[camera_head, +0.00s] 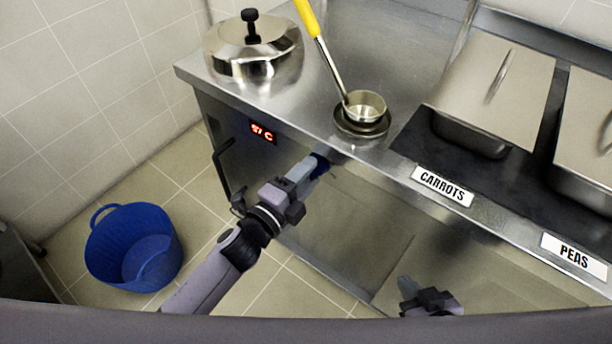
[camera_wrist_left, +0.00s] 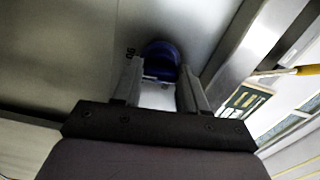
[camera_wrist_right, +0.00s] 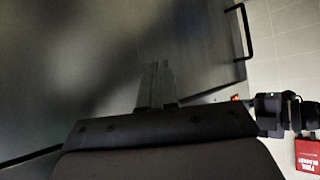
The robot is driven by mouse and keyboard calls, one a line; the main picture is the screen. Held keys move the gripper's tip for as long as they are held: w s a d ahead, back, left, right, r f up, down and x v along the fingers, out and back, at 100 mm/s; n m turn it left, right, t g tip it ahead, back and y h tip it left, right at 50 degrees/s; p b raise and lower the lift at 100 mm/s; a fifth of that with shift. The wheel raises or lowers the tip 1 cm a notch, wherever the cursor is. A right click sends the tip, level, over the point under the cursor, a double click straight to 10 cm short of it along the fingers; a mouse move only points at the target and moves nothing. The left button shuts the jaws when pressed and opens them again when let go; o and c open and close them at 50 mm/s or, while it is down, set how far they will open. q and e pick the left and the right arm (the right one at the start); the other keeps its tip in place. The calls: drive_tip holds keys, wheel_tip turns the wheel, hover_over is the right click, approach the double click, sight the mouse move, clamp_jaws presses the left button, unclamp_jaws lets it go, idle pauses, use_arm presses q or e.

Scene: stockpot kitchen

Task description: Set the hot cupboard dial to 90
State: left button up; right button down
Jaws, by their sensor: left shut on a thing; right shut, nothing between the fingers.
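The hot cupboard is the steel unit whose front panel (camera_head: 345,215) faces me. Its red display (camera_head: 263,132) seems to read 97 C, though the digits are small. The blue dial (camera_head: 320,165) is on the front panel below the counter edge. My left gripper (camera_head: 312,172) is shut on the dial. In the left wrist view the blue dial (camera_wrist_left: 161,55) sits between the fingertips, with a small dark mark beside it on the panel. My right gripper (camera_head: 408,288) is shut and empty, low before the cupboard front; its fingers (camera_wrist_right: 156,85) are together in the right wrist view.
On the counter are a lidded pot (camera_head: 252,55), a ladle with a yellow handle (camera_head: 308,18) in a small round holder, and trays labelled CARROTS (camera_head: 443,186) and PEAS (camera_head: 574,257). A blue bucket (camera_head: 133,250) stands on the tiled floor at the left.

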use_arm(q)
drive_tip(key=shift+m, duration=0.6)
drive_tip(key=o, duration=1)
drive_tip(key=shift+v, duration=3.6)
